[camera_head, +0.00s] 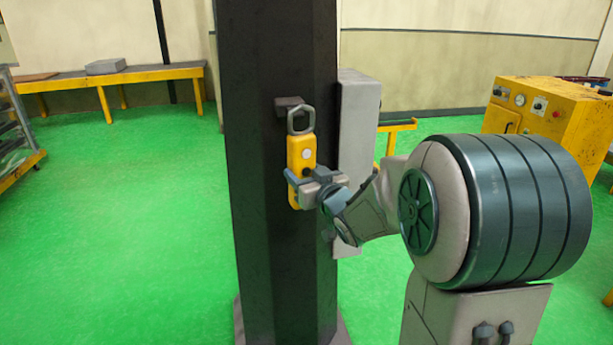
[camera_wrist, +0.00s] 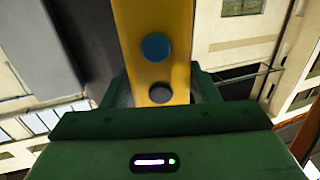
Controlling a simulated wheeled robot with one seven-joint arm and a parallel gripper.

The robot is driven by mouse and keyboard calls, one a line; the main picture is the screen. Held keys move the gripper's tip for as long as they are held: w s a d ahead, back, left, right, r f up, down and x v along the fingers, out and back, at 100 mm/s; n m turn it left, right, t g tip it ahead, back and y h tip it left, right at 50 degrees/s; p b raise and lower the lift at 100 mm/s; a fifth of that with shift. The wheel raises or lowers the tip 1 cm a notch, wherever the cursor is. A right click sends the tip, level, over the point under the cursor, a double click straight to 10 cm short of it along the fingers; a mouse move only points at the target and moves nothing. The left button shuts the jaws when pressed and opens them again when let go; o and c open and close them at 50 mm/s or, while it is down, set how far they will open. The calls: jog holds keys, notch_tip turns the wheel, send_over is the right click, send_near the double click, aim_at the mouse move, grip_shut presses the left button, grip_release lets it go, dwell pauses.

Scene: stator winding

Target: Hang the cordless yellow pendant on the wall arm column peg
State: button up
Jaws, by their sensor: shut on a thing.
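The yellow pendant (camera_head: 301,152) is upright in front of the dark column (camera_head: 262,220), with a grey ring (camera_head: 300,119) at its top and no cord in sight. My gripper (camera_head: 305,188) is shut on its lower part. The peg (camera_head: 287,104) is a dark block on the column's face, just behind and left of the ring. The ring overlaps the peg in the head view, so I cannot tell whether it is around it. In the wrist view the pendant (camera_wrist: 158,20) shows a blue and a dark button between the jaws; the ring and peg are out of that view.
A grey box (camera_head: 357,150) is fixed on the column's right side, close behind my gripper. A yellow machine cabinet (camera_head: 545,115) stands at the right. A yellow-legged bench (camera_head: 110,77) is at the back left. The green floor left of the column is clear.

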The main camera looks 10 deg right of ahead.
jog(key=w+f, duration=0.2)
jog(key=w, duration=0.7)
dwell(0.9)
jog(key=shift+w, duration=0.1)
dwell(0.7)
jog(key=o, duration=1.3)
jog(key=shift+o, duration=0.4)
jog(key=shift+f, duration=0.15)
